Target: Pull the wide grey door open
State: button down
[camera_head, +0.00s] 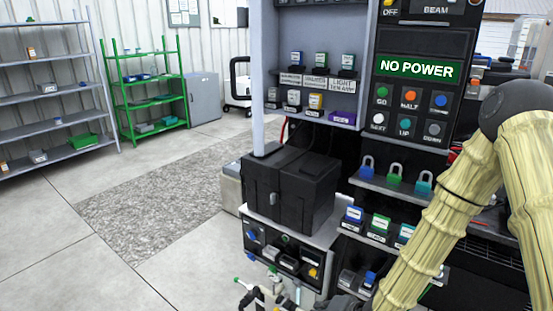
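I cannot tell for sure which surface is the wide grey door. A light grey upright panel (257,75) stands at the left side of the console's open shelves, seen almost edge-on. A grey cabinet (204,98) with a closed front stands far back at the left. My arm, in a pale yellow ribbed sleeve, comes down from the right across the console to the bottom edge. A dark part shows where it leaves the picture. My gripper's fingers do not show, so its opening and any contact are hidden.
A black box (291,187) sits on the console's ledge. Padlocks (394,181), labelled blocks and buttons crowd the console beside my arm. Small white and green fittings (270,296) stand at the bottom. The floor (60,240) at left is clear, before grey and green shelves.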

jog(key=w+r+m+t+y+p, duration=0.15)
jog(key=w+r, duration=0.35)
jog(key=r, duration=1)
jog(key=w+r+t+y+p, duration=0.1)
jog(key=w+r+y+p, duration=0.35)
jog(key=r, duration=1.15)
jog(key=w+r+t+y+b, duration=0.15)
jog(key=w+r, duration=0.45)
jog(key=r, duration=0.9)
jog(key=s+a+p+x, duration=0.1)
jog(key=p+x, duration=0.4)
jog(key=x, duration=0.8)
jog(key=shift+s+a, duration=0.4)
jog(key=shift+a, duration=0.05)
